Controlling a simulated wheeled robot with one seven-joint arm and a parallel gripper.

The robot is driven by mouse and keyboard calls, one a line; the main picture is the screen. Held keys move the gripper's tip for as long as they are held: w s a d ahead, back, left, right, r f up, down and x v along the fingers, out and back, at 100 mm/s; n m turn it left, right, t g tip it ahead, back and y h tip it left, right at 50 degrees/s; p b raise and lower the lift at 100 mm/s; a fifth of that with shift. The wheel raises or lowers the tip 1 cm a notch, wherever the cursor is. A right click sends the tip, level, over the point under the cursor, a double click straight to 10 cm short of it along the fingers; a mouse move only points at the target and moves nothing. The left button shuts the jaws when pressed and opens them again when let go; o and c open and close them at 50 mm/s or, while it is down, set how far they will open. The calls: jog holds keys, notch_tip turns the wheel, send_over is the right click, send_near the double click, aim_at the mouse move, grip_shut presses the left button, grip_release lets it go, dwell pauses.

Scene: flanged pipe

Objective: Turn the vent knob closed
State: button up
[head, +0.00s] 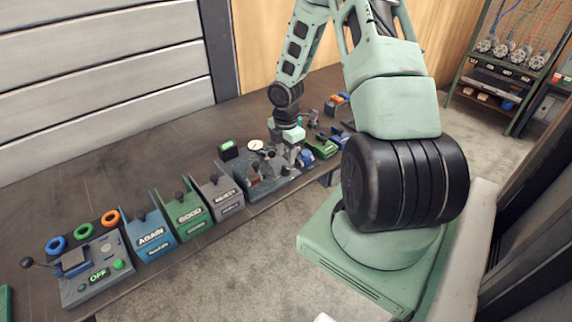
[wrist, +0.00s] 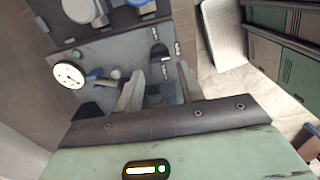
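My gripper (wrist: 158,92) is over the pipe panel (wrist: 120,58). Its two pale grey fingers stand apart, with a dark part of the fixture showing between them. I cannot tell whether they touch it. No part is clearly readable as the vent knob; one may be hidden by the fingers. A white dial gauge (wrist: 69,75) sits left of the fingers, and a blue handle (wrist: 97,74) lies between gauge and fingers. In the head view the panel (head: 262,183) is on the bench under my arm; the gauge (head: 255,144) shows there, and the fingertips are too small to make out.
Left along the bench (head: 60,195) stand a blue AGAIN bin (head: 150,240), a green GOOD bin (head: 187,215), a grey bin (head: 222,195) and an OFF control box (head: 95,272). A green bin (head: 324,149) and other small items crowd the panel's right.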

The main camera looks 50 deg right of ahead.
aim_at(286, 167)
notch_tip(286, 167, down, 5)
jog(key=shift+r, duration=0.1)
dwell(0.3)
jog(key=c, duration=0.7)
